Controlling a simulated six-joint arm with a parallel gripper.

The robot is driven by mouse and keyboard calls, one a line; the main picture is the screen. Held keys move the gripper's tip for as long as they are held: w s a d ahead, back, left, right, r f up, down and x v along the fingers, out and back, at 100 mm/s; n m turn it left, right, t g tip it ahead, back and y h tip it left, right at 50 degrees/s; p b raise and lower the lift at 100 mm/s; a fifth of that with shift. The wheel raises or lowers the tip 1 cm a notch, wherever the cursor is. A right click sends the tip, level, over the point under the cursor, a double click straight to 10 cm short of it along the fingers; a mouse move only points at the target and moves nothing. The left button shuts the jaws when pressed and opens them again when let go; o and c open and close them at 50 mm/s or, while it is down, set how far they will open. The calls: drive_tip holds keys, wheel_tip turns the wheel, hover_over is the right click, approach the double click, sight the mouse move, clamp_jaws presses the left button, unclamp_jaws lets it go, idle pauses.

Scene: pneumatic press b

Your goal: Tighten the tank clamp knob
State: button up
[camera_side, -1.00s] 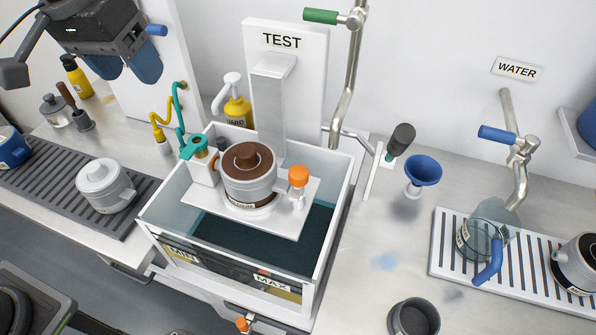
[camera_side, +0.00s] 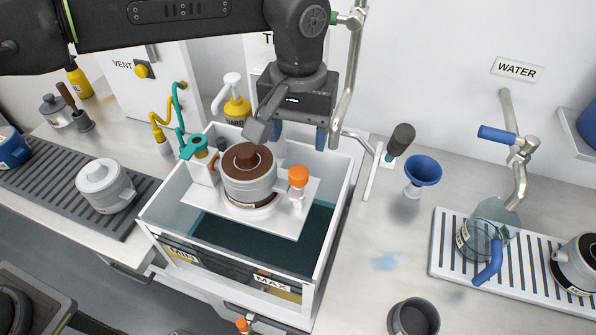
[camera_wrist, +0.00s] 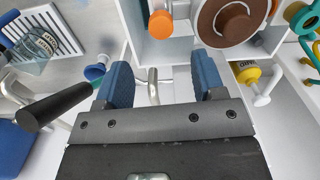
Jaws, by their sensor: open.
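An orange knob (camera_side: 298,176) tops a white post at the right end of the white plate (camera_side: 255,217) over the tank; I take it as the clamp knob. In the wrist view the knob (camera_wrist: 161,24) shows near the top, beyond the fingertips. A grey pot with a brown lid (camera_side: 250,170) stands on the plate to its left. The glass-walled tank (camera_side: 325,240) holds dark liquid. My gripper (camera_side: 298,136) points down above and behind the knob, apart from it. Its blue fingers (camera_wrist: 163,80) are open with nothing between them.
A steel pipe (camera_side: 350,90) rises close to the gripper's right, and a dark-handled lever (camera_side: 402,139) stands beyond it. A blue funnel (camera_side: 423,171) is to the right. A teal fitting (camera_side: 194,147) stands left of the pot. Another orange knob (camera_side: 242,324) sits low in front of the tank.

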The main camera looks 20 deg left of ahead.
sight(298, 173)
wheel_tip(298, 173, down, 10)
idle(0.4)
drive_tip(key=c, duration=0.9)
drive_tip(key=shift+m, duration=0.4)
drive_tip(key=shift+c, duration=0.2)
